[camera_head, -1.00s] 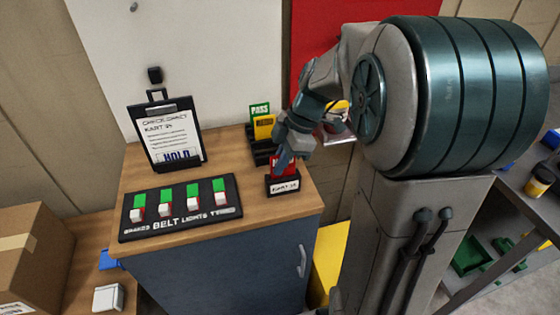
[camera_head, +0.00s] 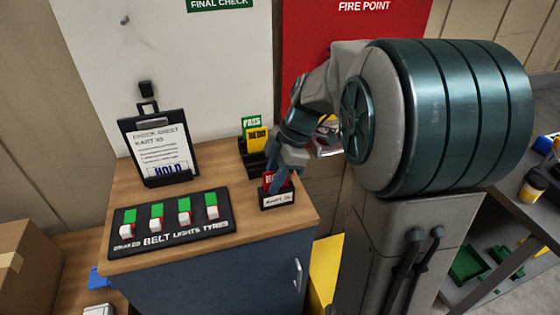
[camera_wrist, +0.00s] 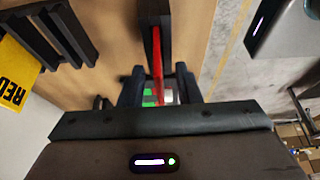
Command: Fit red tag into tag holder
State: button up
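The red tag (camera_head: 268,178) stands upright in or at the small black tag holder (camera_head: 277,202) with a white label, near the counter's right front corner. A finger covers part of it, so how deep it sits is hidden. My gripper (camera_head: 279,182) points down at the tag. In the wrist view, the red tag (camera_wrist: 157,62) shows edge-on between the two fingers of my gripper (camera_wrist: 160,90), with a visible gap between them. The black holder (camera_wrist: 154,25) lies just ahead in that view.
A black rack (camera_head: 252,166) with green PASS and yellow tags stands behind the holder. A switch board (camera_head: 170,242) lies to the left, with a clipboard (camera_head: 160,150) marked HOLD behind it. The counter's right edge is close by.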

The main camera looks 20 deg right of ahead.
jog(key=v, duration=1.3)
jog(key=shift+r, duration=0.2)
jog(key=s+a+f+m+t+h, duration=0.1)
jog(key=s+a+f+m+h, duration=0.1)
jog(key=s+f+m, duration=0.3)
jog(key=s+a+f+m+t+h, duration=0.1)
jog(key=s+f+m, duration=0.5)
jog(key=m, duration=0.7)
jog(key=s+a+h, duration=0.1)
jog(key=s, duration=0.1)
jog(key=shift+s+a+f+t+h, duration=0.3)
jog(key=shift+s+a+f+t, duration=0.05)
jog(key=shift+s+a+t, duration=0.05)
